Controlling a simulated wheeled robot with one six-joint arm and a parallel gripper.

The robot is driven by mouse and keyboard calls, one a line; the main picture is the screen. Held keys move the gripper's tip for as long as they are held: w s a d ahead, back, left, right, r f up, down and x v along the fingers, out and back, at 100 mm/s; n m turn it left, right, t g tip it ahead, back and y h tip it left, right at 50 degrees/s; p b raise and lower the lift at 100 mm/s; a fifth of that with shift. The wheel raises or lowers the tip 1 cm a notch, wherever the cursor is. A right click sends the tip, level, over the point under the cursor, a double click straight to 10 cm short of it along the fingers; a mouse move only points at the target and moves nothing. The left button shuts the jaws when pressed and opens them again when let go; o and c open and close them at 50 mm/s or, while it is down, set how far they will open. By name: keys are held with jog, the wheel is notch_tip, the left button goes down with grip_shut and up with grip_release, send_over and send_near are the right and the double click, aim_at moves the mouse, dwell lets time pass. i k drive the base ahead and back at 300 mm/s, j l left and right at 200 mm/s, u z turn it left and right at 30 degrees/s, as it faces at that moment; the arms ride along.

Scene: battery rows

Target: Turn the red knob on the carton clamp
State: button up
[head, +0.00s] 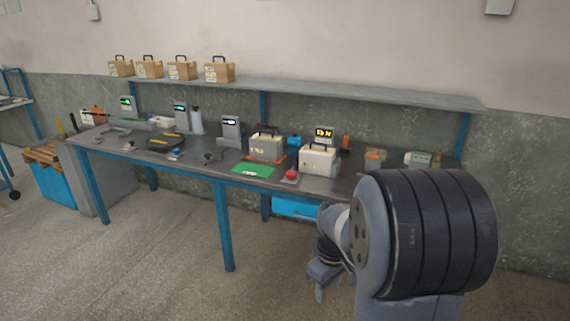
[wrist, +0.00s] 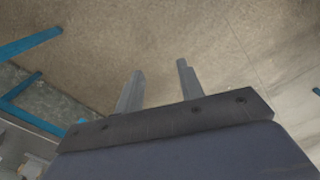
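The red knob (head: 291,174) sits on a small pale base near the front edge of the workbench, in the head view. Just behind it stands a whitish carton with a handle (head: 318,160); I cannot tell whether it is held in the clamp. In the wrist view my gripper (wrist: 158,75) has its two grey fingers spread apart with nothing between them, over bare floor. In the head view my gripper (head: 322,285) hangs low in front of the bench, below and to the right of the knob, well apart from it. The knob is not in the wrist view.
The workbench (head: 190,175) has blue legs and a blue drawer (head: 295,207) underneath. A second carton (head: 267,146) and a green mat (head: 254,170) are left of the knob. A shelf (head: 330,94) with several brown boxes runs above. The floor in front is clear.

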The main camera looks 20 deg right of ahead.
aim_at(291, 175)
jog(key=i+l+u, duration=0.2)
jog(key=i+l, duration=0.65)
jog(key=i, duration=0.35)
jog(key=i+l+u, duration=0.2)
jog(key=i+l, duration=0.8)
jog(key=i, duration=0.1)
